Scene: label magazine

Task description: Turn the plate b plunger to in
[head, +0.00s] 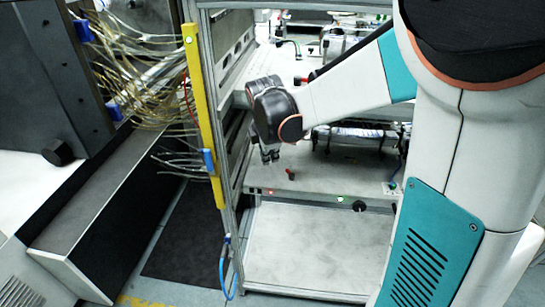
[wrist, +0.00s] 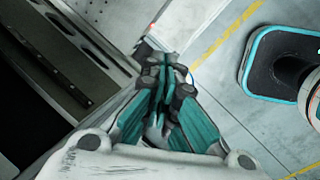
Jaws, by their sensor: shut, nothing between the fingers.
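My gripper (head: 270,157) hangs over the left part of the light shelf in the head view, pointing down. In the wrist view its teal fingers (wrist: 163,65) are closed together with nothing between them. A small red knob (head: 290,174) stands on the shelf just right of and below the gripper, apart from it. A black round knob (head: 359,206) sits on the shelf's front edge, further right. No label shows which part is the plate b plunger, and I cannot read any plunger's setting. The wrist view shows no clear plunger.
A metal frame post with a yellow strip (head: 201,110) stands left of my gripper. Loose cables (head: 130,70) hang beyond it. A blue hose (head: 226,265) hangs low at the post. An empty lower shelf (head: 318,245) lies below. Open floor with a yellow line (wrist: 225,40) shows in the wrist view.

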